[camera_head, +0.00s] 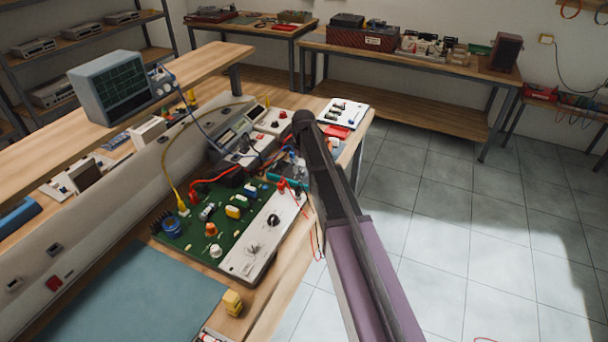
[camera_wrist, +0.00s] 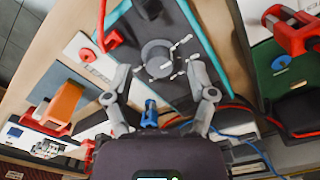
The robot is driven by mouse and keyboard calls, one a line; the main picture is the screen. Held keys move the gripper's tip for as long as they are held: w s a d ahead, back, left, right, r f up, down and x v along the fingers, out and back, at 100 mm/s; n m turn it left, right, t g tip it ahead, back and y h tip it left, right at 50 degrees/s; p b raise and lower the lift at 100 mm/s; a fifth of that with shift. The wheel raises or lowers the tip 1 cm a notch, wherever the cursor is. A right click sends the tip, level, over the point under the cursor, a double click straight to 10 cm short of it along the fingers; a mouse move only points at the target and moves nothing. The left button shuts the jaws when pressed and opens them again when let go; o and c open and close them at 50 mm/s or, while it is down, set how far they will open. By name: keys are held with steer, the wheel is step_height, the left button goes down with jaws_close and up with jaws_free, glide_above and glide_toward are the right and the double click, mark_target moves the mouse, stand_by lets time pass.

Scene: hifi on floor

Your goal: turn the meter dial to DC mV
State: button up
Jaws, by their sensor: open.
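The meter (camera_wrist: 188,22) shows in the wrist view as a dark grey face with a teal edge. Its round grey dial (camera_wrist: 157,55) has pale marks around it; I cannot read them or tell the dial's setting. My gripper (camera_wrist: 160,74) is open, its two fingers spread to the left and right of the lower part of the dial. I cannot tell whether they touch it. In the head view my arm hides the gripper and most of that spot; a teal edge (camera_head: 272,178), possibly the meter's, shows beside it.
A green circuit board (camera_head: 215,220) with knobs and plugs lies on the bench, with red leads around it. A blue-grey mat (camera_head: 150,300) is in front. A red-handled tool or plug (camera_wrist: 292,30) is right of the meter in the wrist view. Open floor (camera_head: 480,230) lies right.

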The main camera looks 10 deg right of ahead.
steer(key=shift+f+b, duration=0.45)
steer(key=shift+f, duration=0.25)
